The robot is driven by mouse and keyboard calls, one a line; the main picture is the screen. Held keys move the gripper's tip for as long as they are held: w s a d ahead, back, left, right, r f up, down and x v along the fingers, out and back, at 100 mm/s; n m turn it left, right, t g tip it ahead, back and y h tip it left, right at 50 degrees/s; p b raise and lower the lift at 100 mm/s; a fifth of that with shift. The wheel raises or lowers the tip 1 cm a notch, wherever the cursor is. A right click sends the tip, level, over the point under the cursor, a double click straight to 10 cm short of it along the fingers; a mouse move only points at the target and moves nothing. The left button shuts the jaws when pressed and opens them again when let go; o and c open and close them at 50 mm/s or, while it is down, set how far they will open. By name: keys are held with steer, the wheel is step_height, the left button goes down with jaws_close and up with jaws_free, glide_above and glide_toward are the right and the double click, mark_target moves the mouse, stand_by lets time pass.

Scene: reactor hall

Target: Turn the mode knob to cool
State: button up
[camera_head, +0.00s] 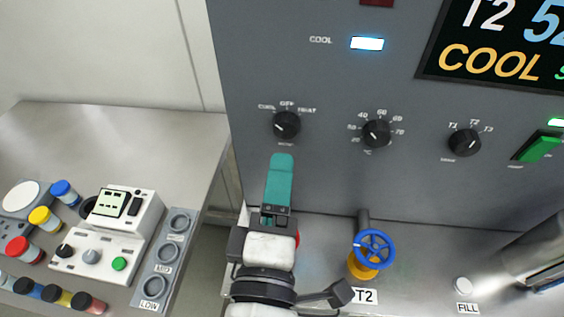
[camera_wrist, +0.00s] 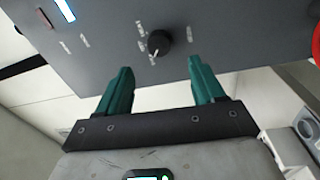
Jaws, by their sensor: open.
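The mode knob (camera_head: 286,125) is a round black dial on the grey panel, under the labels COOL, OFF and HEAT. Its white mark seems to point left, toward COOL, but it is small. The COOL lamp (camera_head: 367,44) is lit, and the display (camera_head: 497,50) reads COOL in orange. My gripper (camera_head: 281,158) has teal fingers and is just below the knob in the head view. In the wrist view, my gripper (camera_wrist: 160,68) is open and empty, and the knob (camera_wrist: 158,43) shows beyond and between the fingertips, apart from them.
Two more black knobs, one with numbers (camera_head: 376,134) and one marked T1 to T3 (camera_head: 465,142), sit to the right. A green switch (camera_head: 538,147) is at far right. A blue valve wheel (camera_head: 374,249) stands below. A bench (camera_head: 120,125) with devices is at left.

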steer(key=shift+s, duration=1.1)
steer(key=shift+f, duration=0.1)
